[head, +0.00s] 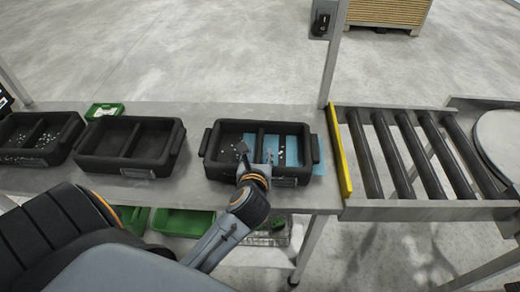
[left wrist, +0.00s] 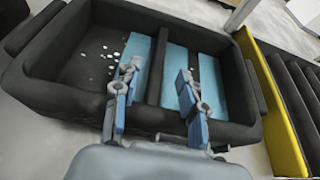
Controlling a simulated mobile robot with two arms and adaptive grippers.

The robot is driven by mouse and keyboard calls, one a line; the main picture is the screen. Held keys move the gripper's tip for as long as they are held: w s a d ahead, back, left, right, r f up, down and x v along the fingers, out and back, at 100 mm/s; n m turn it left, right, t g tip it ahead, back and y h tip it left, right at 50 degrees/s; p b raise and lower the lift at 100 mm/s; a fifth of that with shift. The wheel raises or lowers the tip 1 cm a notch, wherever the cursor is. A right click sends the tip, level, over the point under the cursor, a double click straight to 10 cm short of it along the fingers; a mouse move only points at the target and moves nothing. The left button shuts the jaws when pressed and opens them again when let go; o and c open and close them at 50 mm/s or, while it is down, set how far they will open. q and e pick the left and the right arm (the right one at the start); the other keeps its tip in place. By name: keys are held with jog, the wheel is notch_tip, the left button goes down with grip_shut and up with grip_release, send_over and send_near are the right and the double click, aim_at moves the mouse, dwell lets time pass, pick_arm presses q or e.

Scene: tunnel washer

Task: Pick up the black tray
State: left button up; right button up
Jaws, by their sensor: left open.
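Three black two-compartment trays stand in a row on the grey table. The right one (head: 316,148) holds light blue flat pieces and small white bits; it fills the left wrist view (left wrist: 75,100). The middle tray (head: 178,139) looks empty. The left tray (head: 72,129) holds small white bits. My left gripper (head: 257,162) is over the near side of the right tray. In the left wrist view its two fingers (left wrist: 158,82) are apart, one on each side of the tray's divider in the picture. I cannot tell whether they touch the tray. My right gripper is not in view.
A yellow guard (head: 339,155) and a roller conveyor (head: 412,150) lie right of the right tray. A small green bin (head: 104,111) stands behind the trays. Green bins (head: 183,222) sit below the table. A post (head: 332,65) with a switch box (head: 323,19) rises behind.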

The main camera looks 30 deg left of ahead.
aim_at(260, 146)
pick_arm(q)
jog(key=p+x, duration=0.1)
jog(key=x, duration=0.3)
jog(key=shift+w+f, duration=0.1)
jog(key=shift+f, duration=0.05)
jog(key=shift+c, duration=0.6)
grip_shut()
